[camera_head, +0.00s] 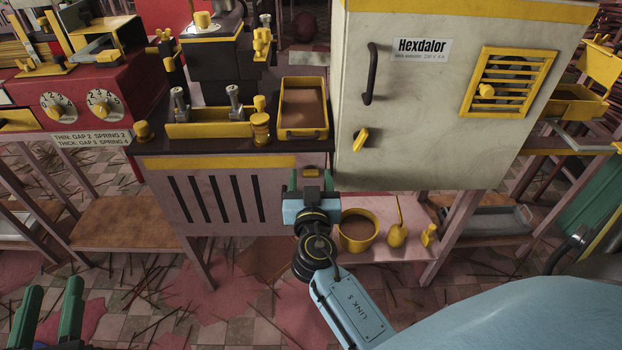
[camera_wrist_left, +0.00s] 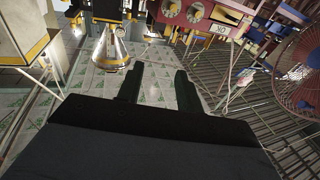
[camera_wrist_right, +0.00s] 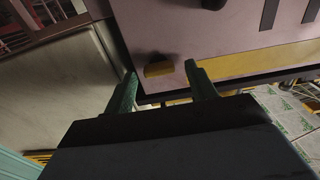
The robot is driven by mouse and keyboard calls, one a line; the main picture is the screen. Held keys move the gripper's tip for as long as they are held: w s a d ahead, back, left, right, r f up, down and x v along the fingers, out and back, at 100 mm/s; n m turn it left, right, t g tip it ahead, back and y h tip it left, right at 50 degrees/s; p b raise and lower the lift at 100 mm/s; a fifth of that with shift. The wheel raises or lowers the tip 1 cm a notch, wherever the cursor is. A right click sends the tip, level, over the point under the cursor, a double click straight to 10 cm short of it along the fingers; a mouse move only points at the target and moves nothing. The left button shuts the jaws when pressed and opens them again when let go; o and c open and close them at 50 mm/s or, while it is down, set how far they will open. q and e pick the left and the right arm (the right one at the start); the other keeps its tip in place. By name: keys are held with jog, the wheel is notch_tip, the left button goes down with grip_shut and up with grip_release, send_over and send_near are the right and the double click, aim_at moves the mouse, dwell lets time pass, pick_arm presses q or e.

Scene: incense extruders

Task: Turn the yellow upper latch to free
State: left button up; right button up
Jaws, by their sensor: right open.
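A small yellow latch (camera_head: 311,173) sits on the front panel (camera_head: 219,206) of the middle machine, near its top right corner. In the right wrist view the yellow latch (camera_wrist_right: 158,69) lies between my open right fingers, beside a dark shadow. My right gripper (camera_head: 311,182) is in front of it; whether the fingers touch it cannot be told. A second yellow latch (camera_head: 361,139) is on the pale cabinet door and is tilted. My left gripper (camera_head: 49,310) is open and empty at the lower left, and its spread fingers also show in the left wrist view (camera_wrist_left: 159,85).
The pale cabinet (camera_head: 410,120) with a dark handle (camera_head: 371,74) overhangs to the right of my right gripper. A yellow-rimmed tray (camera_head: 303,132) sits above it. A yellow pot (camera_head: 358,246) stands on the low shelf. The red machine (camera_head: 120,83) is at the left.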

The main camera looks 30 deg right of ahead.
jog(key=shift+c, duration=0.3)
jog(key=c, duration=0.9)
